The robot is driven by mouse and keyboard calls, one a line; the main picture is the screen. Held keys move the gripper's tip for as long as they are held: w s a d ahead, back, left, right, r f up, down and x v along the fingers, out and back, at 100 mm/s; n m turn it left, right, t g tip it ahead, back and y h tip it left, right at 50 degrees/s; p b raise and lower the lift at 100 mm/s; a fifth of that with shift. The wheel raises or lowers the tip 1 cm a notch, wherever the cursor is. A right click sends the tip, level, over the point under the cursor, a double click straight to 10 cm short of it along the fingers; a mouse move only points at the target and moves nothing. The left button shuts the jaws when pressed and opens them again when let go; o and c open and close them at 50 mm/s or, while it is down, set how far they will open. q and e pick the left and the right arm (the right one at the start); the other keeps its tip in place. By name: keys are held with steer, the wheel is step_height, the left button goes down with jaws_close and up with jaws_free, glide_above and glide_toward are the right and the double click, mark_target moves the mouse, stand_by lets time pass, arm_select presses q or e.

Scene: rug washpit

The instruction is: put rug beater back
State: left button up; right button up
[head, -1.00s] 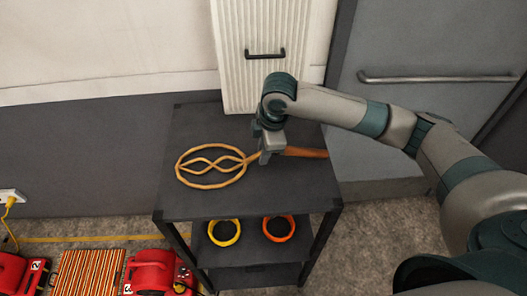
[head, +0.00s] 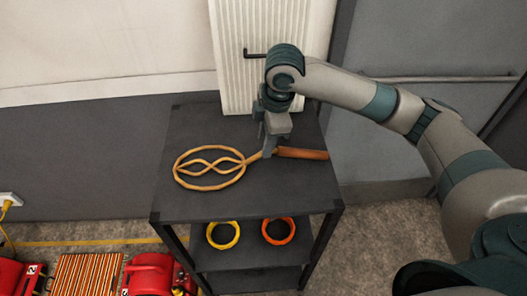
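The rug beater (head: 210,187) lies flat on the top of a dark shelf unit (head: 195,125). Its looped tan head is on the left, and its orange-brown handle points right. My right gripper (head: 268,155) points down at the neck of the beater, where the head meets the handle, and hides a short piece of it. I see the fingers nearly edge-on, so I cannot tell whether they are open or touch the beater. My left gripper is not in view.
A yellow ring (head: 223,247) and an orange ring (head: 279,242) sit on the shelf below. A ribbed white panel with a dark handle (head: 256,54) stands behind the unit. Red machines (head: 150,274) and a striped item (head: 86,275) are on the floor at the lower left.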

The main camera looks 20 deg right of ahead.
steer(key=r, duration=0.4)
steer(key=s+r+b, duration=0.1)
steer(key=shift+d+r, duration=0.25)
steer(key=shift+r, duration=0.15)
steer(key=shift+f, duration=0.1)
stand_by(0.3)
